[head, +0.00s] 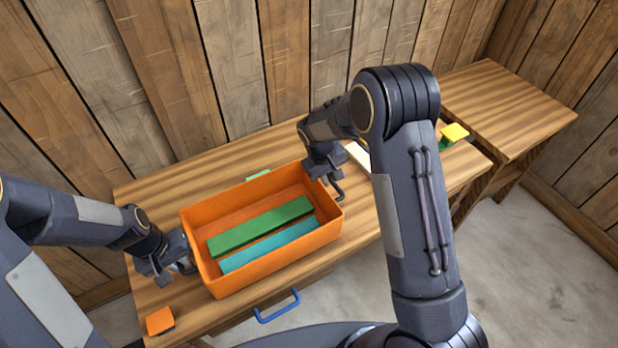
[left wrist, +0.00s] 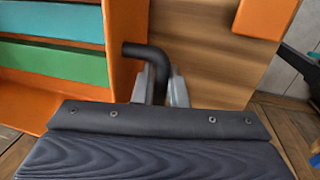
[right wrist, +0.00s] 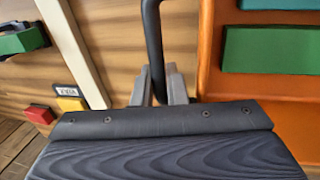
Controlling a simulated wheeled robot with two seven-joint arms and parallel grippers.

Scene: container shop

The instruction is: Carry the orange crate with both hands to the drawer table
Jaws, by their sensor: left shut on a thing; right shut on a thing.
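The orange crate (head: 262,276) is at the wooden table with a blue-handled drawer (head: 150,196); I cannot tell whether it rests on the top or is just above it. It looks about level and holds a green bar (head: 262,226) and a teal bar (head: 268,246). My left gripper (head: 182,264) is at its left end, shut on a dark handle (left wrist: 150,55). My right gripper (head: 333,184) is at its right end, shut on the other dark handle (right wrist: 153,45). The crate wall shows beside the fingers in the left wrist view (left wrist: 122,50) and right wrist view (right wrist: 208,60).
An orange block (head: 160,320) lies near the table's front left corner. A white strip (head: 358,155) and a green-and-yellow item (head: 454,132) lie right of the crate. Another wooden table (head: 510,105) stands at the right. A plank wall closes the back.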

